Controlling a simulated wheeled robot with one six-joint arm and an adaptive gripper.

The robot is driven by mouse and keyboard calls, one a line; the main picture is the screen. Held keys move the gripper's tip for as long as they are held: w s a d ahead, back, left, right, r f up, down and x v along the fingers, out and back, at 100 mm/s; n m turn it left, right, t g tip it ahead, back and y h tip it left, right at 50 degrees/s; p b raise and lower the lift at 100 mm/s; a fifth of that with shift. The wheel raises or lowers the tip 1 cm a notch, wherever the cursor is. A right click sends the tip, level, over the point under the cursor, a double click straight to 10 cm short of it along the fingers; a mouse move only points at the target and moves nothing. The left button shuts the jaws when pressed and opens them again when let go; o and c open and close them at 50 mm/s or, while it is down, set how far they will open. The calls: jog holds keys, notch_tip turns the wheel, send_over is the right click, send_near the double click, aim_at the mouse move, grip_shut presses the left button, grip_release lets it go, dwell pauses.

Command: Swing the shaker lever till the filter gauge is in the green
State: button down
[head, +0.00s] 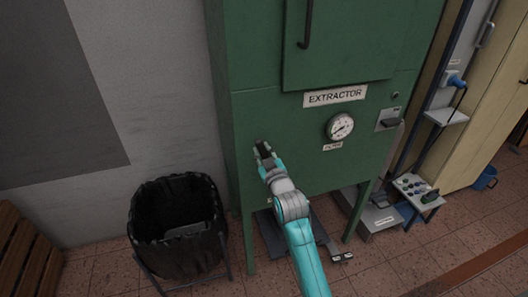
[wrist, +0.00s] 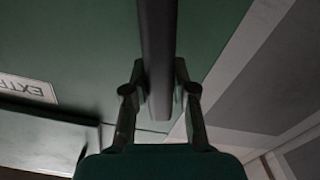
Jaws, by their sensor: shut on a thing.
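The green extractor cabinet (head: 270,120) stands ahead, with an EXTRACTOR label. Its round white filter gauge (head: 340,126) is on the front, right of my gripper. The gauge has a dark needle, but its coloured zones are too small to read. My gripper (head: 263,152) is at the cabinet's lower left front. In the wrist view my gripper (wrist: 160,80) is shut on a dark straight bar, the shaker lever (wrist: 157,45), with one finger on each side. In the head view the lever is hidden or blends with the dark fingers.
A black-lined waste bin (head: 178,220) stands left of the cabinet. A small control panel (head: 417,190) with knobs and a grey box (head: 380,218) are at the lower right. A wooden crate (head: 30,250) is at the far left. Cabinet legs stand on both sides of my arm.

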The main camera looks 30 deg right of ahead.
jog(key=shift+a+f, duration=0.1)
jog(key=shift+a, duration=0.15)
jog(key=c, duration=0.9)
grip_release()
jog(key=shift+w+a, duration=0.1)
jog(key=v, duration=1.2)
